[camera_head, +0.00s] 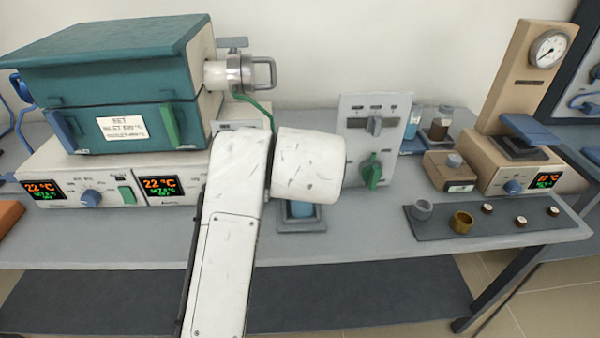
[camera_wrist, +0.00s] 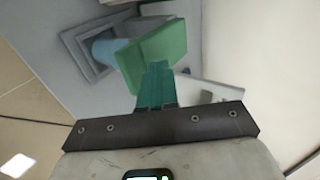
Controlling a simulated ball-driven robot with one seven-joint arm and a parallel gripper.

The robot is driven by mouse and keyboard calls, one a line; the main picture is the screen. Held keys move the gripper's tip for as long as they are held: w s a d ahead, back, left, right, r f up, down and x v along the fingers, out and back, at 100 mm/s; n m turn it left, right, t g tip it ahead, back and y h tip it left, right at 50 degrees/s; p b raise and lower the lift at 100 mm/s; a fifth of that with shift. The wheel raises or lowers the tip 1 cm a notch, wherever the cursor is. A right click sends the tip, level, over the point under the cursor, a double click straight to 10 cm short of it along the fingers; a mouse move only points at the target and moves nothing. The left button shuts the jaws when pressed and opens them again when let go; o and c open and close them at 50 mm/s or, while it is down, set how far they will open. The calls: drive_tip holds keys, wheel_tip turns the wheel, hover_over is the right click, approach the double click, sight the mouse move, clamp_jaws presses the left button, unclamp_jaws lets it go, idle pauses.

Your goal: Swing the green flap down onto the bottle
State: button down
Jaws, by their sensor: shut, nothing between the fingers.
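In the wrist view the green flap (camera_wrist: 155,52) stands raised and tilted beside the blue bottle (camera_wrist: 106,48), not lying on it. The bottle sits in a grey square holder (camera_wrist: 72,42). My gripper (camera_wrist: 157,70) is shut and empty, its teal fingers overlapping the flap's lower edge in the picture; I cannot tell if they touch it. In the head view my arm covers the gripper and most of the flap. The lower part of the bottle (camera_head: 302,209) and its holder (camera_head: 303,227) show just below my wrist.
A teal furnace (camera_head: 120,85) stands on a control base at left. A white panel with a green knob (camera_head: 372,172) stands right of my wrist. A dark mat with small cups (camera_head: 490,222) lies further right. The bench front (camera_head: 370,240) is clear.

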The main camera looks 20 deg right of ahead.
drive_tip(key=shift+s+a+f+t+h+b, duration=0.15)
drive_tip(key=shift+f+t+b, duration=0.4)
drive_tip(key=shift+b, duration=0.6)
drive_tip(key=shift+s+d+f+t+h+b, duration=0.15)
drive_tip(key=shift+f+t+b, duration=0.2)
drive_tip(key=shift+f+b, duration=0.55)
drive_tip(key=shift+a+r+b, duration=0.1)
drive_tip(key=shift+r+b, duration=0.15)
drive_tip(key=shift+b, duration=0.05)
drive_tip(key=shift+r, duration=0.1)
